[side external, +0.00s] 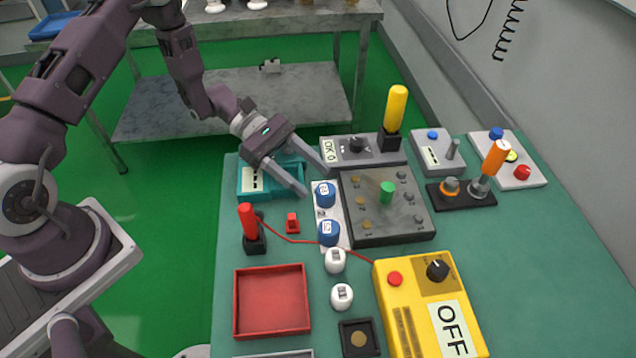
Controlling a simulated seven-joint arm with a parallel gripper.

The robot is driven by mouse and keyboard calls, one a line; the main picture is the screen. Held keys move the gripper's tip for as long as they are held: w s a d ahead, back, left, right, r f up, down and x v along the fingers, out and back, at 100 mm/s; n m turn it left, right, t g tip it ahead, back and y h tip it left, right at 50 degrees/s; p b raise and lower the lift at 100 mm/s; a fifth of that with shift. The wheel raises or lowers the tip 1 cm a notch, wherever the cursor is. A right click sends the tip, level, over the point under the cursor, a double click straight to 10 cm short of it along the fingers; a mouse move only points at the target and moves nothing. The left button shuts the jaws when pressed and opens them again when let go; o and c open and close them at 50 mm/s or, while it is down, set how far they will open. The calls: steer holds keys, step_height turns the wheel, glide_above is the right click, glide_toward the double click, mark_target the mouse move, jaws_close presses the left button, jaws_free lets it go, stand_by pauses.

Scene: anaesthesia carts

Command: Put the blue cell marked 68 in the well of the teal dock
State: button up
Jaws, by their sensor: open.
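Two blue cells stand on a white strip: an upper blue cell (325,193) and a lower blue cell (329,232). Both have pale marks on them, too small to read, so I cannot tell which is 68. The teal dock (268,190) is at the upper left of the table, with a white label on its left part. My arm and gripper partly cover it, and its well is not clearly seen. My gripper (318,182) is open and empty, with its fingertips just above and beside the upper blue cell. I cannot tell whether they touch it.
A dark panel (400,222) with a green peg adjoins the cells on the right. White knobs (335,260), a red tray (272,301) and a yellow OFF box (430,305) are nearer. A red lever (249,222) with a red cable stands left. Free table lies right.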

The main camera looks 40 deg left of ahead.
steer(key=v, duration=0.3)
steer(key=shift+a+r, duration=0.25)
steer(key=shift+r, duration=0.05)
steer(key=s+d+r+m+g+y, duration=0.2)
steer(key=s+r+m+y, duration=0.15)
steer(key=r+m, duration=0.45)
steer(key=s+a+r+m+t+y, duration=0.2)
steer(key=s+r+m+y, duration=0.5)
steer(key=s+r, duration=0.6)
steer(key=shift+s+a+r+m+t, duration=0.15)
steer(key=shift+s+a+m+t, duration=0.4)
steer(key=shift+s, duration=0.6)
steer(key=s+a+t+y, duration=0.1)
steer(key=s+a+r+m+t, duration=0.1)
steer(key=s+a+r+m+t+y, duration=0.1)
steer(key=s+a, duration=0.1)
steer(key=shift+m+y, duration=0.25)
steer(key=shift+y, duration=0.1)
steer(key=shift+c, duration=0.5)
steer(key=shift+s+a+t, duration=0.2)
steer(key=shift+a+t, duration=0.05)
steer(key=shift+c, duration=1.2)
